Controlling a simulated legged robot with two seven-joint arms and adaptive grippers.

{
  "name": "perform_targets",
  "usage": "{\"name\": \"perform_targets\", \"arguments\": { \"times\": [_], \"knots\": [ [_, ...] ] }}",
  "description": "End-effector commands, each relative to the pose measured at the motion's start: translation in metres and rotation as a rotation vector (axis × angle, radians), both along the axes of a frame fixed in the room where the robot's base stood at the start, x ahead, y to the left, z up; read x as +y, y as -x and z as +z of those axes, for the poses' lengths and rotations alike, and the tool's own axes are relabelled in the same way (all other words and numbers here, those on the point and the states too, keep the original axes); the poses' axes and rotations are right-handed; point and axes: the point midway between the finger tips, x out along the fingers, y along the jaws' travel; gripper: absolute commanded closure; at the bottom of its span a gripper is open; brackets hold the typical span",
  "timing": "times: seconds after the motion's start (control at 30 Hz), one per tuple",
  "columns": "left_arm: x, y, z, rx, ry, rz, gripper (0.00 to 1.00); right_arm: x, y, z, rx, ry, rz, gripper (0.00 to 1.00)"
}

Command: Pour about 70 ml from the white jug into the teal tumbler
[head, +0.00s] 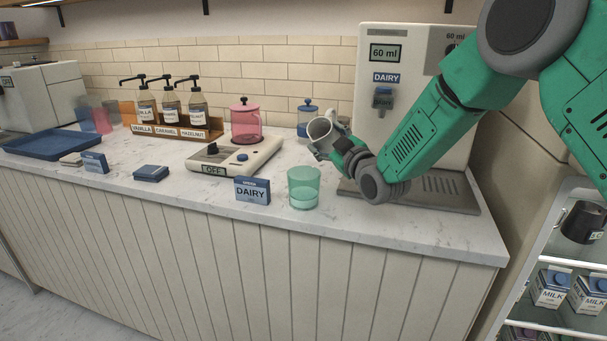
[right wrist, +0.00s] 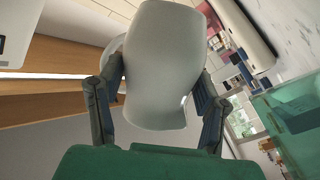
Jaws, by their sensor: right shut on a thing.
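The white jug (head: 321,130) is held in my right gripper (head: 344,154), above the counter behind and a little right of the teal tumbler. The jug looks tilted, its open mouth towards the upper left in the head view. In the right wrist view the jug (right wrist: 165,65) sits between the two fingers of the gripper (right wrist: 155,105). The teal tumbler (head: 304,184) stands upright on the counter, with a paler band at its bottom that looks like liquid. No stream shows between them. A teal see-through thing, likely the tumbler (right wrist: 290,105), shows at right in the wrist view. My left gripper is out of view.
A DAIRY sign (head: 252,191) stands just left of the tumbler. A scale reading OFF (head: 235,158) lies behind it. The dairy dispenser (head: 405,60) showing 60 ml stands behind my right arm.

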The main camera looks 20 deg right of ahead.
Motion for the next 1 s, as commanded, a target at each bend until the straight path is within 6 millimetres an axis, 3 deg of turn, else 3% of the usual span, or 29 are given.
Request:
{"name": "perform_targets", "arguments": {
  "times": [0.53,0.8,1.0],
  "knots": [
    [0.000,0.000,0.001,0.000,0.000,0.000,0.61,0.000,0.000,0.001,0.002,-0.005,0.000,0.83],
    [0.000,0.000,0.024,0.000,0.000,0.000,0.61,-0.006,-0.006,-0.002,0.104,-0.117,0.000,0.83],
    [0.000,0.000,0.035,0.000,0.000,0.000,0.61,-0.017,-0.016,-0.026,0.238,-0.263,0.002,0.84]
  ]
}}
